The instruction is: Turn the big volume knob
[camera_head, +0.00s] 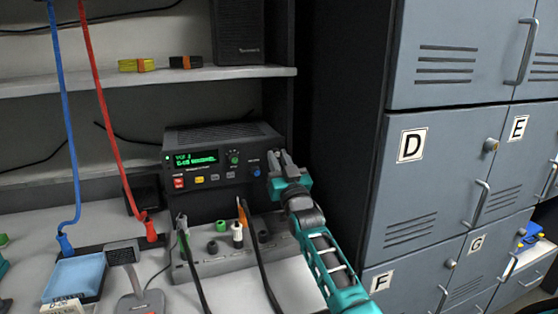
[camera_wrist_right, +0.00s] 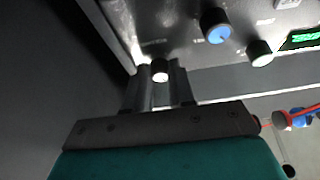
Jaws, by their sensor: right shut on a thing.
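The black radio (camera_head: 222,138) stands on the bench under the shelf, with a lit green display (camera_head: 196,158). My right gripper (camera_head: 278,165) is at the radio's right end. In the wrist view its fingers (camera_wrist_right: 160,88) are shut on a dark knob with a pale face (camera_wrist_right: 160,70). Lettering is too blurred to tell which knob is the volume. My left gripper is not in view.
A grey panel (camera_head: 215,267) with plugged cables sits before the radio. A blue cable (camera_head: 62,100) and a red cable (camera_head: 97,75) hang at left. A desk microphone (camera_head: 122,254) stands beside the panel. Grey lockers (camera_head: 440,150) stand to the right.

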